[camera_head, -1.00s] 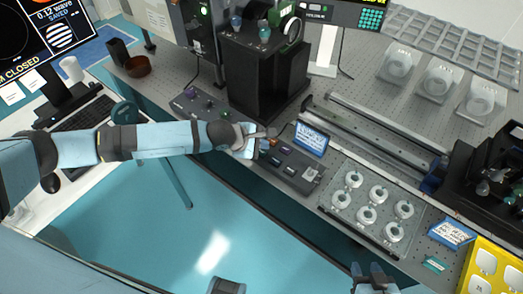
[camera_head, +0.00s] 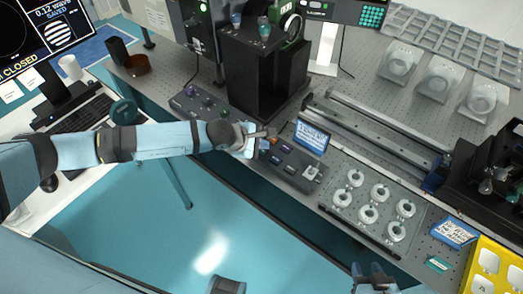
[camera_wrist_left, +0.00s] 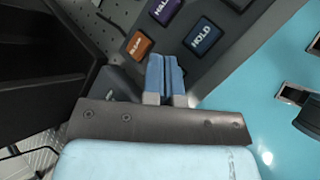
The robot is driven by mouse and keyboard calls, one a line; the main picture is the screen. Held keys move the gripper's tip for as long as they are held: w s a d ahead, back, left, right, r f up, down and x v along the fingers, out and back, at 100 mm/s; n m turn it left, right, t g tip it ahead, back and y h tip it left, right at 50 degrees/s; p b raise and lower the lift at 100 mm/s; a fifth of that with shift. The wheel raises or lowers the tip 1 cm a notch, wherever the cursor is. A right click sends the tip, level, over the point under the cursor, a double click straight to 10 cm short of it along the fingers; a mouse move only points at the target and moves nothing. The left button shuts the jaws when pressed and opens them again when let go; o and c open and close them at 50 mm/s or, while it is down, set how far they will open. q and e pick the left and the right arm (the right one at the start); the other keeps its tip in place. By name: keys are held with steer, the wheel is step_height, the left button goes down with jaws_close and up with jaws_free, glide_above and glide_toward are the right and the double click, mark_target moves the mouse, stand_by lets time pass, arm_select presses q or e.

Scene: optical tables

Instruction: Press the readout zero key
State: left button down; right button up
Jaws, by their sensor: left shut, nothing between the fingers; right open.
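A dark key box (camera_head: 290,160) lies along the front edge of the optical table. I cannot tell which is the readout zero key. My left gripper (camera_head: 268,132) is shut and empty at the box's left end. My right gripper (camera_head: 373,276) is open and empty at the bottom.
A blue-screened display (camera_head: 312,138) stands behind the box. A knobbed control box (camera_head: 203,106) lies to the left, below a black tower (camera_head: 262,75). Several white ring mounts (camera_head: 370,213) stand to the right. The teal floor in front is clear.

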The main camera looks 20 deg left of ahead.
mark_target(261, 151)
arm_select(q)
steer(key=shift+f+b, duration=0.45)
stand_by(1.0)
steer(key=shift+r, duration=0.2)
steer(key=shift+r+p, duration=0.35)
steer(key=shift+r, duration=0.3)
steer(key=shift+r+p, duration=0.85)
steer(key=shift+r, duration=0.85)
steer(key=shift+r+p, duration=0.3)
steer(key=shift+r, duration=0.55)
